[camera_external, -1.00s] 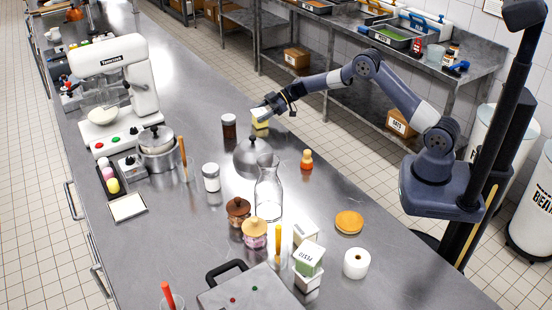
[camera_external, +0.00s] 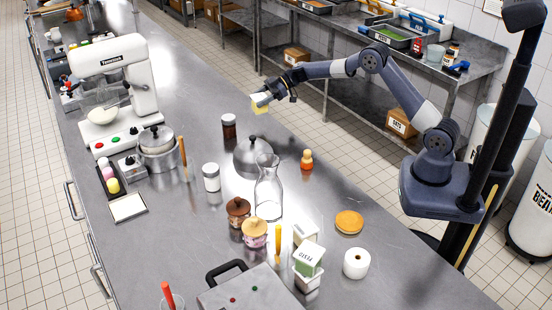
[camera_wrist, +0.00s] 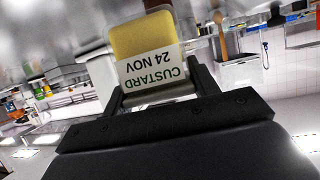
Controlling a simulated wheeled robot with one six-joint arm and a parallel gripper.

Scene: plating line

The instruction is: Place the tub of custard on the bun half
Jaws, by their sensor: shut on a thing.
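The tub of custard (camera_external: 260,104) is small and yellow, with a white label reading "CUSTARD 24 NOV" in the wrist view (camera_wrist: 148,62). My gripper (camera_external: 267,98) is shut on it and holds it above the far right part of the counter; it also shows in the wrist view (camera_wrist: 155,92), with a finger on each side of the tub. The bun half (camera_external: 349,222) is round and orange-brown, lying on the counter at the right, well apart from the tub. Nothing lies on it.
A white roll (camera_external: 356,264) stands just in front of the bun half, and a carton labelled pesto (camera_external: 309,258) to its front left. Counter right of the bun is clear.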

